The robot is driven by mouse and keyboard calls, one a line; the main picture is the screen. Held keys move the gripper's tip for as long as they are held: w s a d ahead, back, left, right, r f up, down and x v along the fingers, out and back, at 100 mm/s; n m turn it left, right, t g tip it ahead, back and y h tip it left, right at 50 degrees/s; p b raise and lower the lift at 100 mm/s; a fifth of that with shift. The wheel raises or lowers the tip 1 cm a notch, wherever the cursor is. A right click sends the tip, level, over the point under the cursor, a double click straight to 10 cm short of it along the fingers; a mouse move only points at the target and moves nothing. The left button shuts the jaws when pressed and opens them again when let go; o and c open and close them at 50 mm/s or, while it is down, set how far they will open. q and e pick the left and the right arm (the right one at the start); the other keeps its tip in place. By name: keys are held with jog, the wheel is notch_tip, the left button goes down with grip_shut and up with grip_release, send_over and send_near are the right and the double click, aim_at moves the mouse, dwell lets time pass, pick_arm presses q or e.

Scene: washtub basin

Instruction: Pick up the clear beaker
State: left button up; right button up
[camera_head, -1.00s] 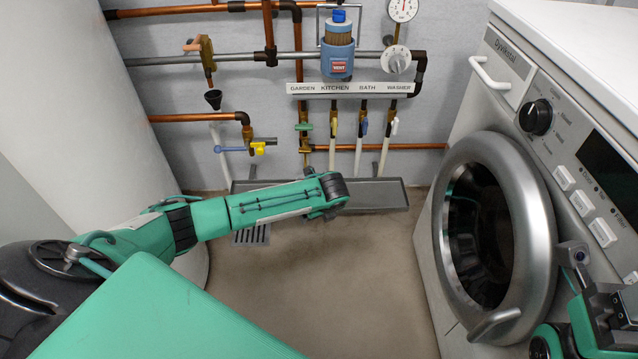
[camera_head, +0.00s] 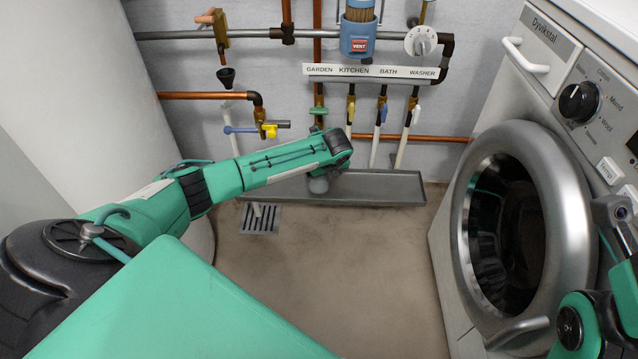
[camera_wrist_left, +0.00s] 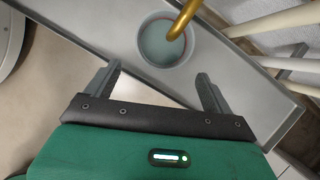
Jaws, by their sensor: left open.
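The clear beaker (camera_wrist_left: 150,45) shows in the left wrist view as a round see-through cup with a thin red line near its rim. It stands in the grey tray (camera_wrist_left: 108,42) under a curved brass spout (camera_wrist_left: 184,16), which covers part of it. My left gripper (camera_wrist_left: 158,69) is open, its two fingers apart and empty, pointing toward the beaker. The beaker lies just beyond the fingertips, not between them. Only part of my right arm shows at the right edge.
A washing machine with a round door (camera_head: 525,225) stands on the right. A white tank (camera_head: 90,90) stands on the left. A floor drain (camera_head: 260,222) lies before the tray. The middle floor is clear.

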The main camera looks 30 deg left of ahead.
pick_arm(q)
jog(key=shift+w+a+f+b, duration=0.15)
jog(key=shift+w+a+b, duration=0.3)
jog(key=shift+a, duration=0.2)
jog(key=shift+w+a+f+b, duration=0.15)
jog(key=shift+w+a+b, duration=0.25)
jog(key=shift+a, duration=0.2)
jog(key=shift+w+a+f+b, duration=0.15)
jog(key=shift+f+b, duration=0.2)
jog(key=shift+b, duration=0.1)
jog(key=c, duration=1.6)
jog(key=shift+r, duration=0.1)
jog(key=shift+c, duration=0.2)
